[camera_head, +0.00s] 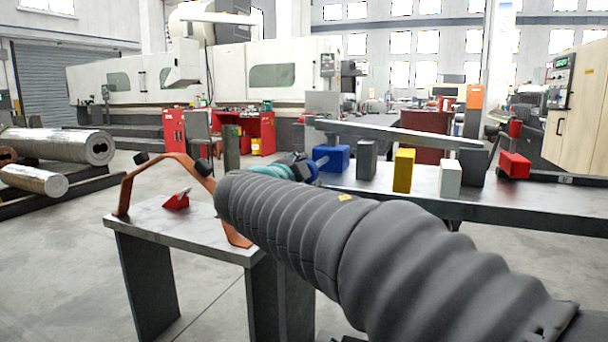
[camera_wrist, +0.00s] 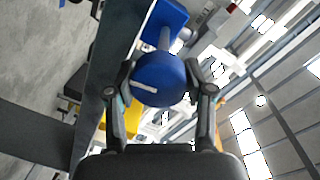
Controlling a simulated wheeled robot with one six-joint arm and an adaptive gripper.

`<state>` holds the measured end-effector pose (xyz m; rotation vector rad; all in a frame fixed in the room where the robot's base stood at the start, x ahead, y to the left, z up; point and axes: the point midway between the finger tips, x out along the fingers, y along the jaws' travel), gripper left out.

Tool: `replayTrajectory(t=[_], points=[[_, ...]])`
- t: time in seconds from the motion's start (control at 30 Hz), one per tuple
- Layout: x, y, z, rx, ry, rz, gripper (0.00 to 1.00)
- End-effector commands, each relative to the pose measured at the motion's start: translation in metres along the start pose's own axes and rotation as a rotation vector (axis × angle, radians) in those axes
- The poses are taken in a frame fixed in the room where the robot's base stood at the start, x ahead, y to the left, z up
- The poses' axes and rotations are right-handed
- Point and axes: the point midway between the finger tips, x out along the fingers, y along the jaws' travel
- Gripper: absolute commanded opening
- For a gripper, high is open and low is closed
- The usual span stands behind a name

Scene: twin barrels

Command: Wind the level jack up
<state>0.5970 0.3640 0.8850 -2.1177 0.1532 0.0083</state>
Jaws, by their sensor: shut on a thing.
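The level jack's blue body (camera_head: 333,155) stands on the dark bench in the head view, under the left part of a long grey beam (camera_head: 400,133). The beam slopes down slightly to the right. In the wrist view the jack's round blue knob (camera_wrist: 158,82) with a white mark faces me. A grey shaft joins it to the blue body (camera_wrist: 165,22). My gripper (camera_wrist: 161,76) is shut on the knob, one finger on each side. In the head view my gripper (camera_head: 305,167) is at the jack, partly hidden by my arm.
Grey (camera_head: 367,160), yellow (camera_head: 404,170) and white (camera_head: 450,179) blocks stand right of the jack. A red object (camera_head: 514,165) lies farther right. An orange frame (camera_head: 125,188) and a small red wedge (camera_head: 177,201) are on the nearer table.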

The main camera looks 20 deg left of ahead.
Motion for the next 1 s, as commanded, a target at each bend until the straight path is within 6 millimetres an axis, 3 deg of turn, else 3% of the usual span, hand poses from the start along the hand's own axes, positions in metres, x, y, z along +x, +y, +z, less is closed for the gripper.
replayTrajectory(t=[0.13,0.17,0.23,0.27,0.6,1.0], points=[[0.000,-0.001,-0.001,0.138,-0.010,-0.004,0.06],[0.000,-0.001,-0.001,0.142,-0.011,-0.004,0.58],[0.000,-0.001,-0.001,0.138,-0.010,-0.004,0.75],[0.000,-0.001,-0.001,0.137,-0.010,-0.004,0.78],[-0.002,0.001,0.000,0.136,-0.010,-0.004,0.78],[-0.033,0.004,0.002,0.137,-0.011,-0.004,0.78]])
